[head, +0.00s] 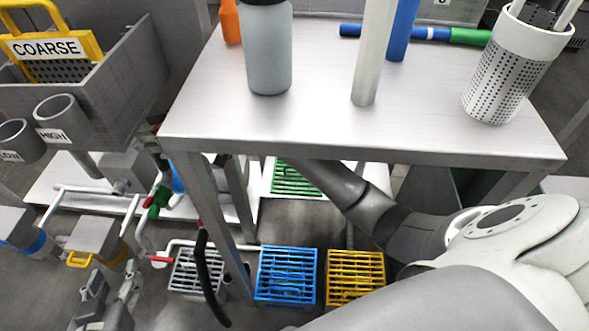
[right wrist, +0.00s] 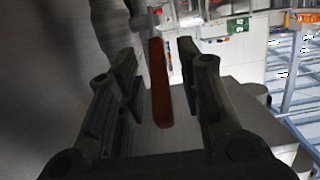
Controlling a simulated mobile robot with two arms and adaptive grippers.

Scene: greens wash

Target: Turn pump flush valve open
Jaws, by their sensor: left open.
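A long red lever handle (right wrist: 160,85) stands between the fingers of my right gripper (right wrist: 156,52) in the right wrist view. The fingers are open, with a gap visible on each side of the lever. I cannot tell for sure that this is the pump flush valve. In the head view my right arm reaches under the metal table and its gripper is hidden there. Pipes with a small red handle (head: 162,259) and a green-and-red fitting (head: 158,200) show at the lower left. My left gripper (head: 110,288) is open and empty at the bottom left.
The metal table (head: 330,135) holds a grey bottle (head: 268,50) and a perforated white holder (head: 500,85). Its leg (head: 215,215) stands near the pipes. Blue (head: 286,275) and yellow (head: 355,277) grates lie below. A grey bin (head: 125,75) is at upper left.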

